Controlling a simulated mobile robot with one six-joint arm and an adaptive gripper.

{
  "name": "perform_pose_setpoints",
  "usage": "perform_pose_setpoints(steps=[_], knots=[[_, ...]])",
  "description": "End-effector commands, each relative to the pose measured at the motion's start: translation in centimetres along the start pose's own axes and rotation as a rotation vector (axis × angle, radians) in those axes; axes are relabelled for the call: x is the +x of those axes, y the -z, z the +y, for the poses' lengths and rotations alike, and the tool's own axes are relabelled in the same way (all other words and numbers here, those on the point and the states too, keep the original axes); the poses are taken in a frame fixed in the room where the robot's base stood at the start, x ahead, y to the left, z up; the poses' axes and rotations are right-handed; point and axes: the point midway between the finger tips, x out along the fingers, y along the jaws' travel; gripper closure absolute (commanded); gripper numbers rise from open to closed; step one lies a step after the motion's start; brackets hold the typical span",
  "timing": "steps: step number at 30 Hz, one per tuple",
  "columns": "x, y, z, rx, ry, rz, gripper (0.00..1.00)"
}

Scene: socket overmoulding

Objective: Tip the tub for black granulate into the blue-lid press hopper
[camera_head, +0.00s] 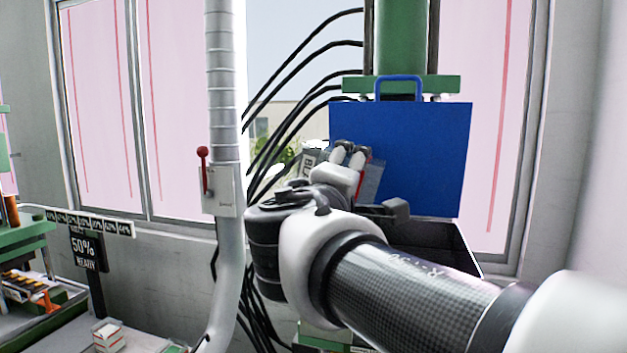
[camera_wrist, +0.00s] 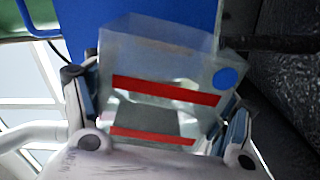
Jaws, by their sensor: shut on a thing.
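My gripper (camera_head: 345,160) is shut on a translucent grey tub (camera_head: 371,184), which is held in front of the raised blue lid (camera_head: 425,150). In the wrist view the tub (camera_wrist: 175,72) sits between both fingers of my gripper (camera_wrist: 158,95). It has red bands and a blue dot on its wall. A dark grey patch shows between the bands; I cannot tell whether it is granulate. The dark press hopper (camera_head: 440,240) is open below the lid, partly hidden by my arm. The tub is above and left of the hopper's visible part; its exact tilt is unclear.
A green press column (camera_head: 400,40) stands behind the lid. A ribbed pipe (camera_head: 221,90) with a red-handled lever box (camera_head: 218,190) and several black cables are to the left. A sign (camera_head: 85,250) reads 50% READY. A small box (camera_head: 108,335) stands at lower left.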

Motion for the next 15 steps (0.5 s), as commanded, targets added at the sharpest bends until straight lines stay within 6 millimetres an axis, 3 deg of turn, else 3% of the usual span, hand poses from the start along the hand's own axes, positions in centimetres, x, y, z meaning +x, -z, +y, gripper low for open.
perform_pose_setpoints(steps=[10, 15], knots=[[0.0, 0.0, 0.0, -0.005, 0.0, 0.0, 0.65], [-0.2, 0.6, -1.0, -0.178, 0.002, 0.002, 0.65]])
